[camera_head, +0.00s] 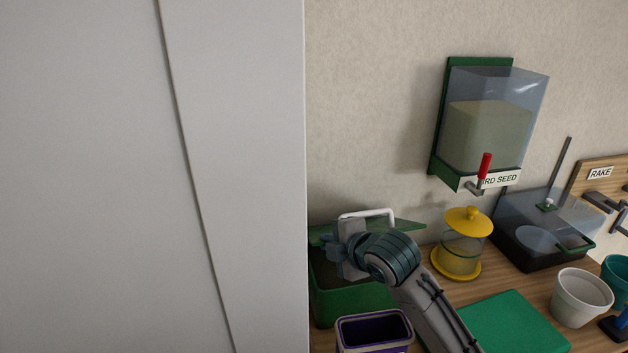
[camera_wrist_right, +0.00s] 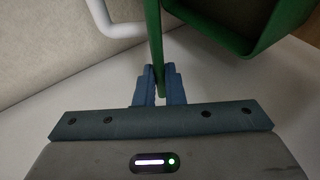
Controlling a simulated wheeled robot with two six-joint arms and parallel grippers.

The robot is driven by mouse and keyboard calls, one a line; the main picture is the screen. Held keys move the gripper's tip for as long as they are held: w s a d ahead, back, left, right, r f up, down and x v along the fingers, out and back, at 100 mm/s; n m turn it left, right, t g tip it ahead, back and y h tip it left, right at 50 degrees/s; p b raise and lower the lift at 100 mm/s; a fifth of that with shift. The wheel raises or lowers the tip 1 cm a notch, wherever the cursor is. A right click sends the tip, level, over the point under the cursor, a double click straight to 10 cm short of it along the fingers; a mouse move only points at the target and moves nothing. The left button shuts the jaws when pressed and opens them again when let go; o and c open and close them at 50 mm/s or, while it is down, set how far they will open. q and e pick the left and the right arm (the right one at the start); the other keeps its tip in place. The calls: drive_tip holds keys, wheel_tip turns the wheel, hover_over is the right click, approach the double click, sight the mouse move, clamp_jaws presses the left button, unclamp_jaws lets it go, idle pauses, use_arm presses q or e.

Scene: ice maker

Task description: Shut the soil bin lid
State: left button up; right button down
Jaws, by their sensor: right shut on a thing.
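The soil bin (camera_head: 362,300) is a green box at the back left of the bench, beside the white panel. Its green lid (camera_head: 408,226) has a white bar handle (camera_head: 384,211) and stands raised above the box, with the dark inside showing below it. My right gripper (camera_head: 342,240) is at the lid. In the right wrist view, the blue fingers (camera_wrist_right: 158,88) are shut on the edge of the lid (camera_wrist_right: 153,38). The white handle (camera_wrist_right: 112,24) shows on one side and the bin (camera_wrist_right: 250,42) on the other. My left gripper is not in view.
A large white panel (camera_head: 240,150) fills the left of the head view. A purple-lined container (camera_head: 374,333) stands in front of the bin. A yellow-topped jar (camera_head: 462,250), green mat (camera_head: 513,325) and white pot (camera_head: 580,298) are to the right. A bird seed dispenser (camera_head: 490,130) hangs above.

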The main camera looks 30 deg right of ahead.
drive_tip(key=shift+s+f, duration=0.15)
drive_tip(key=shift+f, duration=0.25)
drive_tip(key=c, duration=1.8)
unclamp_jaws()
drive_tip(key=shift+r, duration=0.15)
drive_tip(key=o, duration=0.3)
drive_tip(key=p+v, duration=0.4)
drive_tip(key=v, duration=0.3)
